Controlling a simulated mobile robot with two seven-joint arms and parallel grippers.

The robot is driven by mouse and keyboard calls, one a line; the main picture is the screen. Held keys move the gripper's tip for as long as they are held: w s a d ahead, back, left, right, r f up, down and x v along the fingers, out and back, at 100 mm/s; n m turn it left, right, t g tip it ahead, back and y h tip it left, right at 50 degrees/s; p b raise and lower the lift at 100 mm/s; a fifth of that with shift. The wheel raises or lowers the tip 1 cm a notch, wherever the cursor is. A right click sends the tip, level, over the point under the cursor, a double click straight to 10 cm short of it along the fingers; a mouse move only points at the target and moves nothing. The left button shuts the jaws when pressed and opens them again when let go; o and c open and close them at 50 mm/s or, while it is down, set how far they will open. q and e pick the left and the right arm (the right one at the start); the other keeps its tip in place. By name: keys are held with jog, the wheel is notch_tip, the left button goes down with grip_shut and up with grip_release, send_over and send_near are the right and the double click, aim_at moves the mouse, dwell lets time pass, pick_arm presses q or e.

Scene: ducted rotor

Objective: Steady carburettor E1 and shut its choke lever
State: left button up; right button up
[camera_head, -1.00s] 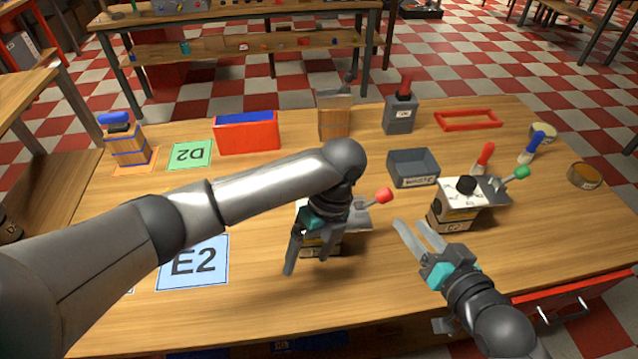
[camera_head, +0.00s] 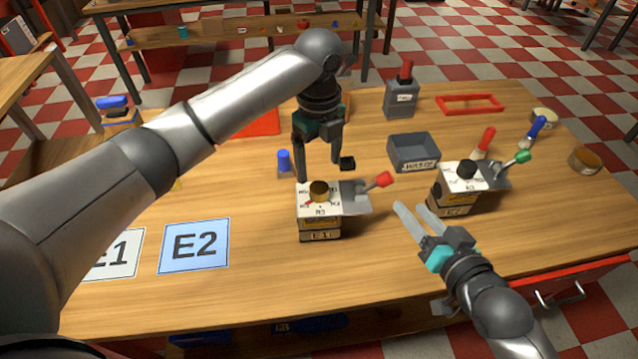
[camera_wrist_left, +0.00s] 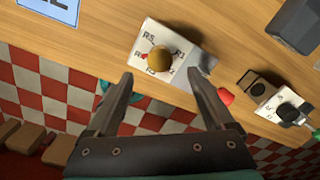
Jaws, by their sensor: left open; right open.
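Carburettor E1 (camera_head: 319,228) stands upright on the table, a boxy body with a white top plate and a brass knob (camera_head: 319,190). Its choke lever sticks out to the right, ending in a red knob (camera_head: 384,179). My left gripper (camera_head: 320,172) is open and empty, behind and above E1 and apart from it. The left wrist view shows E1's top (camera_wrist_left: 140,45) beyond the spread fingers (camera_wrist_left: 160,78). My right gripper (camera_head: 411,208) is open and empty, to the right of E1, fingers pointing up-left, apart from both carburettors.
A second carburettor (camera_head: 453,200) with a green lever knob (camera_head: 522,156) stands to the right of my right gripper. A grey tray (camera_head: 413,165) lies behind it. An E2 card (camera_head: 194,246) and a partly hidden E1 card (camera_head: 118,256) lie left. The table in front of E1 is clear.

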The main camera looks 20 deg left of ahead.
aim_at(319, 187)
pick_arm(q)
notch_tip(319, 187, down, 8)
jog(key=shift+f, duration=0.1)
dwell(0.4)
grip_shut()
dwell(0.5)
dwell(1.0)
